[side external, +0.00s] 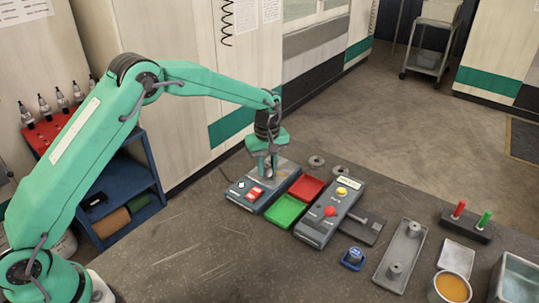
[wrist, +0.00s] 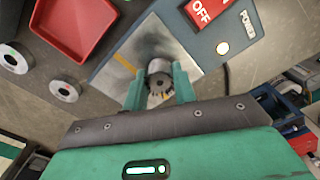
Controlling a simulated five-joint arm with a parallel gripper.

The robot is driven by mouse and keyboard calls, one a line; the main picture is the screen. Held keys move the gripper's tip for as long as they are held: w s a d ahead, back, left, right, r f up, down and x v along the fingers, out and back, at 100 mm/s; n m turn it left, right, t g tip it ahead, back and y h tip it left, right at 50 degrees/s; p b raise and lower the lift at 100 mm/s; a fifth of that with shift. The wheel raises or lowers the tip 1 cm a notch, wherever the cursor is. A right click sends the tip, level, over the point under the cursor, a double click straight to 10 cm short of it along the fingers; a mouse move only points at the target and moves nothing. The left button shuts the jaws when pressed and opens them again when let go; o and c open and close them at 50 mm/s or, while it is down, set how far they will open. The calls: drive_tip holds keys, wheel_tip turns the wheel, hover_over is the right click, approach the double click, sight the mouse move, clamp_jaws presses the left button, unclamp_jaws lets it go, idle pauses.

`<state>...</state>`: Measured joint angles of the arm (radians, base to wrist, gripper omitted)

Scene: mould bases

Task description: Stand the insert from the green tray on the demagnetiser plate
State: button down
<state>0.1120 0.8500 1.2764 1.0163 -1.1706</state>
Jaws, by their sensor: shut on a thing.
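My gripper (side external: 267,170) points down over the demagnetiser (side external: 252,204), a dark blue-grey box with a red switch. In the wrist view its two fingers are shut on the insert (wrist: 158,72), a small grey metal cylinder with a toothed rim. The insert is over the shiny demagnetiser plate (wrist: 124,58). I cannot tell whether its lower end touches the plate. In the side view the fingers mostly hide the insert. The green tray (side external: 286,211) lies just right of the demagnetiser and looks empty.
A red tray (side external: 306,187) sits behind the green one. A box with red and yellow buttons (side external: 318,229) stands to their right. Two metal rings (side external: 317,161) lie behind. Further right are a grey plate with two posts (side external: 407,252) and an orange-filled cup (side external: 453,288).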

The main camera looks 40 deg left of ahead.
drive_tip(key=shift+f, duration=0.1)
drive_tip(key=c, duration=1.1)
unclamp_jaws()
drive_tip(key=shift+o, duration=0.2)
drive_tip(key=shift+r, duration=3.9)
